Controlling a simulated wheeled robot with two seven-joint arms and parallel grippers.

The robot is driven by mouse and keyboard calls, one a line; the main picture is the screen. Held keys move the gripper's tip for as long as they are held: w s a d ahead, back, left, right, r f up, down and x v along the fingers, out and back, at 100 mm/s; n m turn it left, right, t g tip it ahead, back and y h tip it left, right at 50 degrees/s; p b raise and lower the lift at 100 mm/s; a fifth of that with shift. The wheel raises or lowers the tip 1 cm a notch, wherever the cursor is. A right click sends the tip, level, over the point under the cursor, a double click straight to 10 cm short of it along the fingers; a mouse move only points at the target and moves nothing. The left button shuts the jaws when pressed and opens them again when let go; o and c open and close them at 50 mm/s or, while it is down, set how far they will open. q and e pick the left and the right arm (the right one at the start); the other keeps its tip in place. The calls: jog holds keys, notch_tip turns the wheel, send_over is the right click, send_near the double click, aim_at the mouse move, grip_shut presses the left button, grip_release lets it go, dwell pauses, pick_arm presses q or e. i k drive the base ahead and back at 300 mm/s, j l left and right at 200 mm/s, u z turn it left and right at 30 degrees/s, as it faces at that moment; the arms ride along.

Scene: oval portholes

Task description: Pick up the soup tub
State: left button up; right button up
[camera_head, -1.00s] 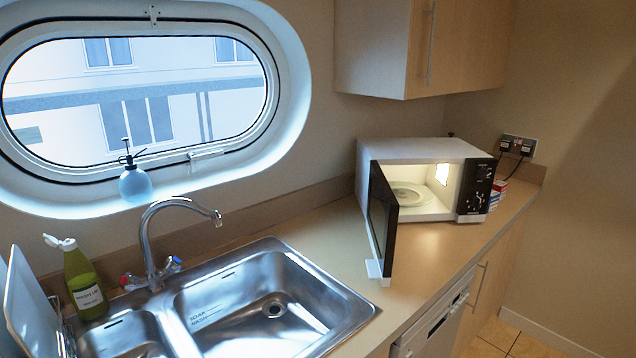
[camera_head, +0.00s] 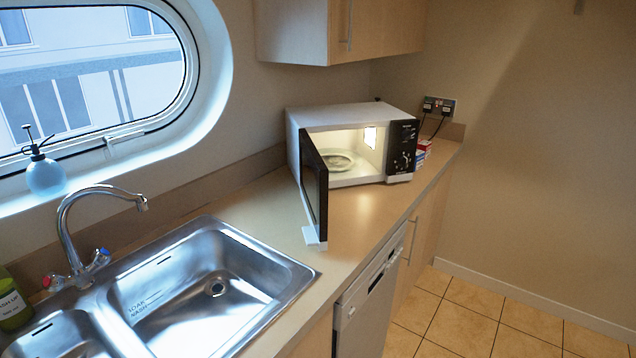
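No soup tub can be made out in the head view. The microwave (camera_head: 300,120) stands on the counter with its door (camera_head: 315,185) swung open toward the front. Its lit inside shows a round glass plate (camera_head: 340,162) and nothing that I can tell is a tub. Neither of my grippers is in view.
A steel sink (camera_head: 215,275) with a tap (camera_head: 68,235) is set in the counter at the left. Bare counter (camera_head: 265,205) lies between sink and microwave. Small boxes (camera_head: 422,150) stand right of the microwave. A dishwasher (camera_head: 370,305) is below. Tiled floor (camera_head: 470,315) is clear at right.

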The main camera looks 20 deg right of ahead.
aim_at(423, 145)
jog(key=i+l, duration=0.15)
jog(key=l, duration=0.2)
jog(key=i+l+u, duration=0.1)
jog(key=l, duration=0.25)
jog(key=i+l, duration=0.2)
jog(key=l, duration=0.2)
jog(key=i+l+u, duration=0.1)
jog(key=l, duration=0.25)
